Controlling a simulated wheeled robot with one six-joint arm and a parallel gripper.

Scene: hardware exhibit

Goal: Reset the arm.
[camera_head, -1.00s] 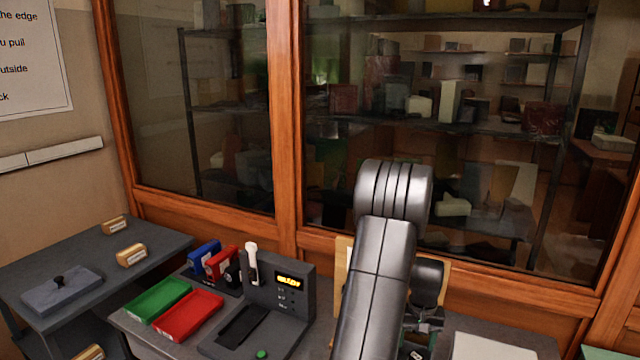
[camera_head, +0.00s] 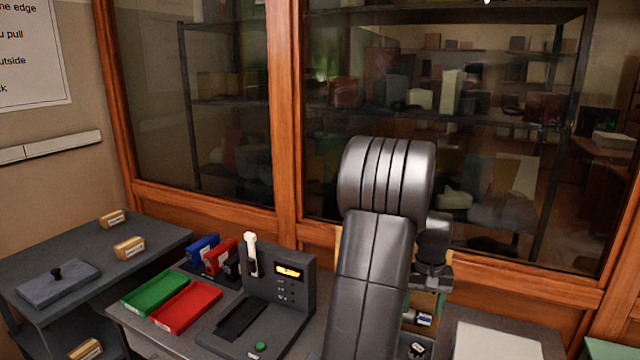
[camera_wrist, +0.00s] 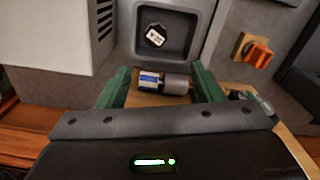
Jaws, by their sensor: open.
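My gripper (camera_wrist: 156,88) shows in the wrist view with its two green fingers apart. A small cylinder with a blue, white and grey body (camera_wrist: 163,83) shows between the fingertips in that view; I cannot tell whether anything touches it. In the head view my grey arm rises in front of the window and hides most of what is behind it. The gripper itself is hidden there.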

